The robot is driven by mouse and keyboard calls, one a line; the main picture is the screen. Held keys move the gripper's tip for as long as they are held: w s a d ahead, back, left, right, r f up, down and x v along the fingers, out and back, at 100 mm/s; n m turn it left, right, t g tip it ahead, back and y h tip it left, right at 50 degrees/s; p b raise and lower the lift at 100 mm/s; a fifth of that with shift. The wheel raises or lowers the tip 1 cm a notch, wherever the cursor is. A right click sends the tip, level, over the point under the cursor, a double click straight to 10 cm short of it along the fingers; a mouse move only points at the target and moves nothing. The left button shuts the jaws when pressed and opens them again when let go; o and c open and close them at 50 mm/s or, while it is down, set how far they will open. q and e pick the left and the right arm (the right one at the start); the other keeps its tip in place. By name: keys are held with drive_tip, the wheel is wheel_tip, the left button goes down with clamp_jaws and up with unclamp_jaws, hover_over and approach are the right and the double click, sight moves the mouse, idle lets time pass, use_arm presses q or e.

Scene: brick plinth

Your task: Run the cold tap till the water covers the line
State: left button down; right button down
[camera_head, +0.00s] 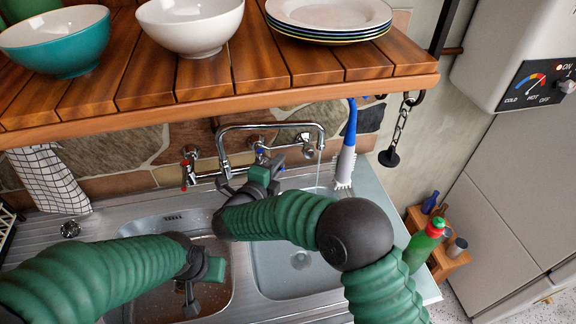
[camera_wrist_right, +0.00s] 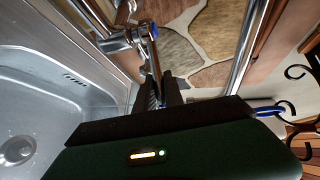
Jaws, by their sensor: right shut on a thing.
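The cold tap (camera_head: 263,152), marked blue, is on the wall behind the sink under the curved spout pipe (camera_head: 272,126). My right gripper (camera_head: 250,182) reaches it from the front and is shut on its handle; the right wrist view shows the dark fingers (camera_wrist_right: 163,92) closed below the blue-marked tap (camera_wrist_right: 152,32). A thin, pale stream of water (camera_head: 318,172) falls from the spout into the right basin (camera_head: 300,282), whose drain shows. No line can be made out. My left gripper (camera_head: 192,292) hangs over the left basin (camera_head: 228,290); its jaw opening is unclear.
A red-marked tap (camera_head: 186,172) stands left. A wooden shelf (camera_head: 240,92) with bowls and plates overhangs the sink. A blue-and-white brush (camera_head: 347,150) hangs right of the spout. A green bottle (camera_head: 424,245) stands beyond the sink's right edge.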

drive_tip(key=shift+a, duration=0.15)
drive_tip(key=c, duration=1.8)
unclamp_jaws()
drive_tip(key=shift+r, duration=0.1)
drive_tip(key=o, duration=0.3)
drive_tip(key=shift+w+a+f, duration=0.25)
drive_tip(key=shift+w, duration=0.05)
drive_tip(key=shift+o, duration=0.2)
drive_tip(key=shift+s+r, duration=0.1)
